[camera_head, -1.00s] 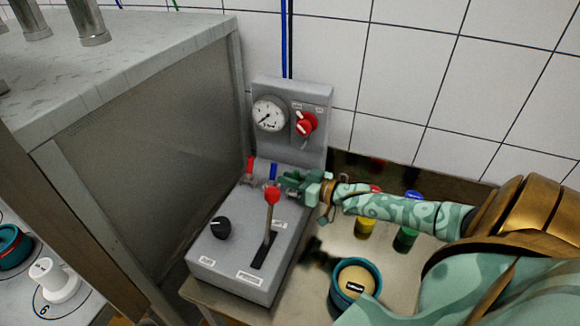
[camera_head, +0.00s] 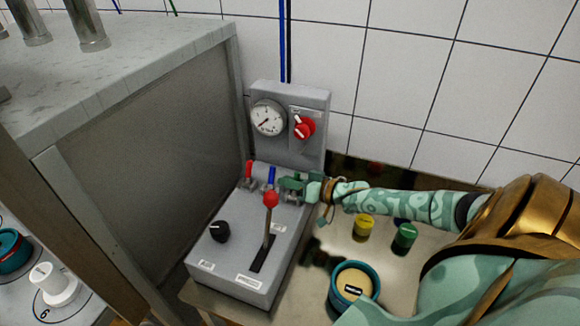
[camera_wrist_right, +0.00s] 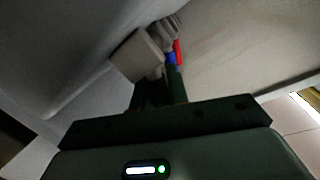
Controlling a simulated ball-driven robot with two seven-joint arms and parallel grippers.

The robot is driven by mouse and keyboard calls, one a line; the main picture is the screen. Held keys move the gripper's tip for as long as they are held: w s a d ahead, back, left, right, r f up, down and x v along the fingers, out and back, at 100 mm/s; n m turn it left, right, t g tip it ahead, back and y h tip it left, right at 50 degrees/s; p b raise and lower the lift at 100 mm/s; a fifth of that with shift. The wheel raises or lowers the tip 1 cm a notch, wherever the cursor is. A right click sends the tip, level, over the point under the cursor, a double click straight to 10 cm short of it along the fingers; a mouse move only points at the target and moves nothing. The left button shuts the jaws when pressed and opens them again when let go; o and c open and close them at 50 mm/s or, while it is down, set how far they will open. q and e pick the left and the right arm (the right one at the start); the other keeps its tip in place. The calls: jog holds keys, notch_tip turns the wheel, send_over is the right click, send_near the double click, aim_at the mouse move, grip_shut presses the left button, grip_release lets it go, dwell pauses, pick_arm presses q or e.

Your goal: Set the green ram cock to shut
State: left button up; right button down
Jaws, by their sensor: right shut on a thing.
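A row of cocks sits at the back of the grey control box. The red cock (camera_head: 249,168) and the blue cock (camera_head: 271,174) show with their levers standing up; both also show small in the right wrist view, red (camera_wrist_right: 178,48) and blue (camera_wrist_right: 171,58). My right gripper (camera_head: 293,184) is at the right end of this row, beside the blue cock, shut on the green ram cock. Its green fingers mostly hide that cock, so its lever angle cannot be told. In the right wrist view the fingers (camera_wrist_right: 160,88) reach to a pale grey block (camera_wrist_right: 137,55). My left gripper is not in view.
A red-knobbed lever (camera_head: 270,199) and a black knob (camera_head: 220,231) stand on the control box (camera_head: 228,262) in front of the cocks. A gauge (camera_head: 268,118) and red selector (camera_head: 304,127) are behind. A yellow (camera_head: 363,227) and a green container (camera_head: 404,238) stand below my arm.

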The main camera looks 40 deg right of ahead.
jog(key=c, duration=1.4)
grip_release()
jog(key=shift+d, duration=0.1)
jog(key=shift+o, duration=0.2)
jog(key=shift+s, duration=0.1)
jog(key=p+v, duration=0.3)
jog(key=v, duration=1.3)
jog(key=shift+p, duration=0.4)
jog(key=shift+d, duration=0.1)
